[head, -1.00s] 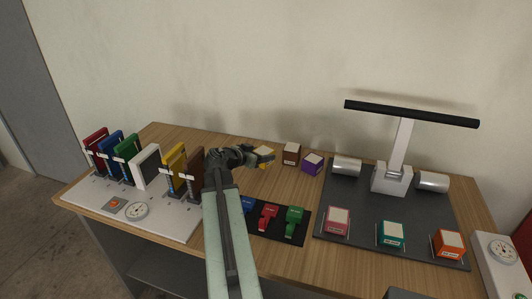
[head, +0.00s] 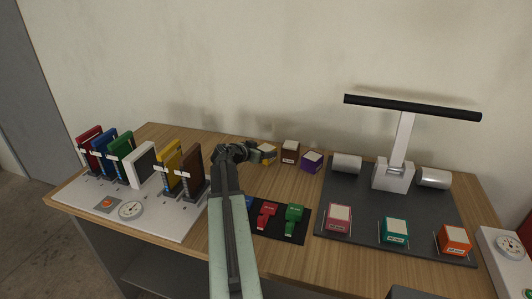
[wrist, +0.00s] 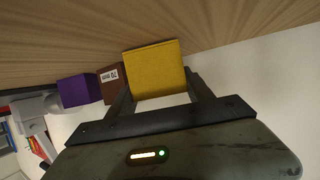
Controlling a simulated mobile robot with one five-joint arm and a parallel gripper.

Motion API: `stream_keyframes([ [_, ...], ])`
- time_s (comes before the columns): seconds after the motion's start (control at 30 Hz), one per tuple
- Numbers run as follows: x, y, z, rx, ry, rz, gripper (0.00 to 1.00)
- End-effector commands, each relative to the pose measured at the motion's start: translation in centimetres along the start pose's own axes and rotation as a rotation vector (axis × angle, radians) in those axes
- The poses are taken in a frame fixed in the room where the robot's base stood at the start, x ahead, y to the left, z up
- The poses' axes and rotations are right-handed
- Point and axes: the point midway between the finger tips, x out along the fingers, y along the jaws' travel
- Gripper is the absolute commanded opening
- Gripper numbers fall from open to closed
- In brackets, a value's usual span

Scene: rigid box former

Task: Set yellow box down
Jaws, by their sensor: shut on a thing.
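The yellow box (wrist: 154,70) sits between the two fingers of my gripper (wrist: 160,92) in the wrist view, and the gripper is shut on it. In the head view the yellow box (head: 267,153) shows at the end of my arm, near the back of the wooden table (head: 285,183), partly hidden by my gripper (head: 256,155). It is close to the table top; I cannot tell whether it touches it.
A brown box (head: 290,152) and a purple box (head: 312,162) stand just right of the yellow one. A dark mat (head: 385,223) with a white stand lies further right. Upright coloured panels stand on a white board (head: 95,200) at left.

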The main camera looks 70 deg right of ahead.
Motion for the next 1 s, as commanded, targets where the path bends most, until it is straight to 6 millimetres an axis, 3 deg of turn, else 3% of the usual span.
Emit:
stream_keyframes([
  [0.13, 0.1, 0.0, 0.5, -0.001, 0.0, -0.001, 0.13],
  [0.17, 0.1, 0.0, 0.3, 0.0, 0.0, -0.001, 0.68],
  [0.2, 0.1, 0.0, 0.3, 0.0, 0.0, 0.0, 0.79],
  [0.23, 0.1, 0.0, 0.2, 0.0, 0.0, 0.0, 0.81],
  [0.63, -0.3, 0.1, -0.3, 0.0, 0.0, 0.0, 0.81],
  [1.0, -6.8, 0.2, -0.4, -0.001, 0.0, 0.001, 0.81],
])
